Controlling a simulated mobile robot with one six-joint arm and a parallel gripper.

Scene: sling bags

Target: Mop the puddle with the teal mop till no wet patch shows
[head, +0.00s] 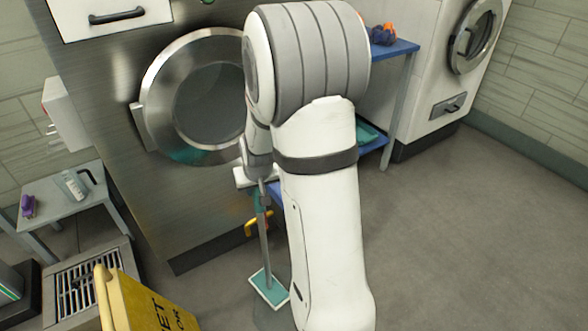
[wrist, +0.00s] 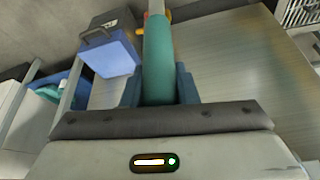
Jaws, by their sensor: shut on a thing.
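The teal mop stands nearly upright in the head view, its grey pole (head: 264,232) running down to a flat teal pad with a pale rim (head: 268,288) on the floor. My gripper (wrist: 158,88) is shut on the mop's teal handle (wrist: 157,55) in the wrist view. In the head view my arm hides most of the gripper and the floor to the right of the pad. A slightly darker, shiny floor patch (head: 268,317), apparently the puddle, shows just below the pad; its full extent is hidden.
A yellow wet-floor sign (head: 140,303) and a floor grate (head: 82,291) are left of the mop. A steel washer (head: 200,215) stands behind. A blue box (wrist: 112,53) with a dark handle is near the mop. Open floor (head: 455,225) lies right.

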